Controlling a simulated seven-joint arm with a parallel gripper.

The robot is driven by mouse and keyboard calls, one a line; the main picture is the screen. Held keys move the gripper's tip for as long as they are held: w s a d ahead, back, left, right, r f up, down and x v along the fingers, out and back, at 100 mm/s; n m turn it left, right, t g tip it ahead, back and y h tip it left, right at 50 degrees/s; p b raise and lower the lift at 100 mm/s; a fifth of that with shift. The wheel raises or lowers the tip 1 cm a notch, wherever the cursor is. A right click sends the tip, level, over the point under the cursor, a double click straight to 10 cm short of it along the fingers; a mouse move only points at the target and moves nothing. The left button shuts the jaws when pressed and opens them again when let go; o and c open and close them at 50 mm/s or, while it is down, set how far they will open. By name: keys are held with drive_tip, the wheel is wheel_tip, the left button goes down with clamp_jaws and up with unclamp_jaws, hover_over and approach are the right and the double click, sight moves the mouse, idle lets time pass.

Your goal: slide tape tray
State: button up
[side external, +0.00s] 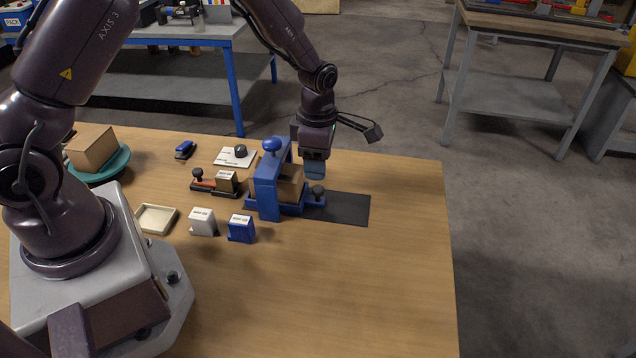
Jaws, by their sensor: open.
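A blue arch-shaped fixture (267,186) with a round blue knob on top stands on the table. A low blue tray (291,210) runs through it and sticks out to the right. A brown box (291,187) sits on the tray, partly hidden by the arch. A dark round knob (318,191) stands at the tray's right end. My gripper (315,170) is open, pointing down just above and behind that knob. No contact with the tray shows, and its fingers are too small to make out clearly.
A dark mat (345,208) extends right of the tray. Left are a small dark stand with a brown block (227,182), a white block (202,222), a blue block (241,229), a shallow beige tray (156,219) and a box on a green turntable (112,171). The front right table is clear.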

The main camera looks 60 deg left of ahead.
sight(318, 188)
wheel_tip(318, 188, down, 6)
drive_tip(key=shift+f, duration=0.2)
drive_tip(key=shift+c, duration=0.2)
clamp_jaws()
drive_tip(key=w+d, duration=0.9)
drive_tip(key=shift+w+d+r, duration=0.1)
drive_tip(key=shift+w+d, duration=0.15)
drive_tip(key=shift+w, duration=0.15)
